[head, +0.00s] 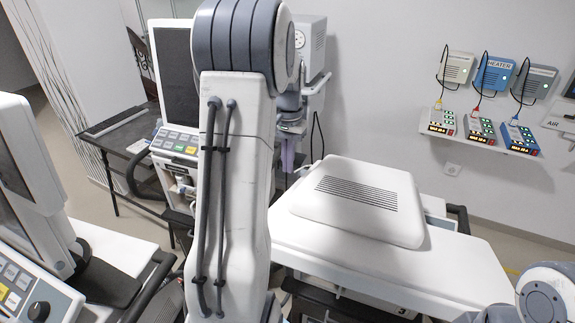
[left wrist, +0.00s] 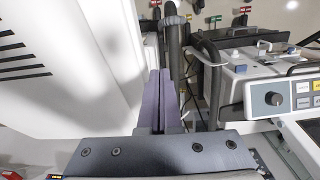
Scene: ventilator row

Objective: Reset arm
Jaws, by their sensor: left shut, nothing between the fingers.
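My left arm rises through the middle of the head view and hides much of what is behind it. My left gripper (head: 288,160), with purple fingers, points down beyond the arm, between the ventilator with the dark screen and the white bed. It also shows in the left wrist view (left wrist: 160,100), where the two fingers lie together, shut and empty. Part of my right arm shows at the bottom right of the head view; its gripper is out of frame.
A ventilator (head: 180,75) with a dark screen stands left of my arm, another ventilator (head: 25,190) at the left edge. A white bed (head: 450,265) with a vented white panel (head: 365,195) lies right. A wall shelf (head: 500,143) holds several small devices. A dark table (head: 115,140) stands behind.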

